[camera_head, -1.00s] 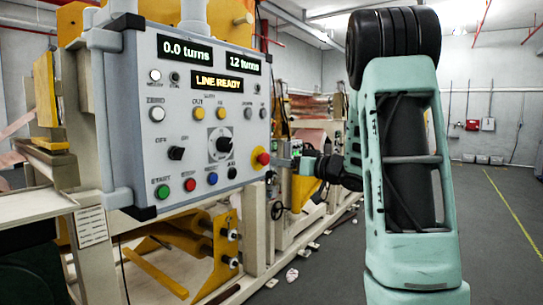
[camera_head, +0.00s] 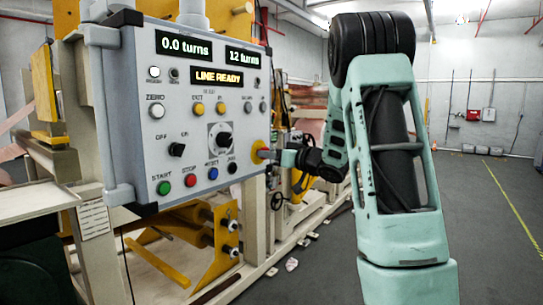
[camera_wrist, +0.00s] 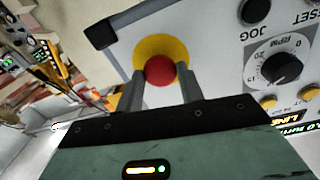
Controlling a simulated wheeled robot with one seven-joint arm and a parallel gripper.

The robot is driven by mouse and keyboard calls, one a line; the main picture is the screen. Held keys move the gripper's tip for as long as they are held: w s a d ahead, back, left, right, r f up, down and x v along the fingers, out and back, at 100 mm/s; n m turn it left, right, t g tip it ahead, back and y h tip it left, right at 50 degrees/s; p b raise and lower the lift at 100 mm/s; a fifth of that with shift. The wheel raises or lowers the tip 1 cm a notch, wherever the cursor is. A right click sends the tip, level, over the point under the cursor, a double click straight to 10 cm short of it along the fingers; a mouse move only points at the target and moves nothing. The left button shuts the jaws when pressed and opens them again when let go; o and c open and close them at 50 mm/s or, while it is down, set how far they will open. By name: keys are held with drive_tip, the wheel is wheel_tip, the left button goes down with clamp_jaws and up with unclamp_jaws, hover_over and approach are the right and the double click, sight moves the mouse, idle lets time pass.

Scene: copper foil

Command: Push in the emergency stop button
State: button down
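The emergency stop button is a red knob on a yellow round collar at the lower right of the grey control panel (camera_head: 200,135). In the head view only part of the yellow collar (camera_head: 257,150) shows clearly, because my gripper (camera_head: 271,154) covers it from the right. In the wrist view the red knob (camera_wrist: 160,69) sits on the yellow collar (camera_wrist: 160,43), in the gap between the two fingertips. My gripper (camera_wrist: 161,88) is open, with a finger on each side of the knob. I cannot tell whether the fingers touch the knob or collar.
The panel reads LINE READY (camera_head: 217,76). A green start button (camera_head: 164,188), a red stop button (camera_head: 190,180) and a black dial (camera_head: 222,139) are to the left of the collar. Machine frames (camera_head: 290,215) stand below and behind. The floor at right (camera_head: 490,230) is clear.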

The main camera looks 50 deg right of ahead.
drive_tip(key=shift+w+a, duration=0.1)
drive_tip(key=shift+w, duration=0.4)
drive_tip(key=c, duration=0.9)
unclamp_jaws()
drive_tip(key=s+b, duration=0.5)
drive_tip(key=s, duration=1.2)
drive_tip(key=shift+s+d+b, duration=0.2)
drive_tip(key=shift+d+b, duration=0.15)
drive_tip(key=shift+d, duration=0.1)
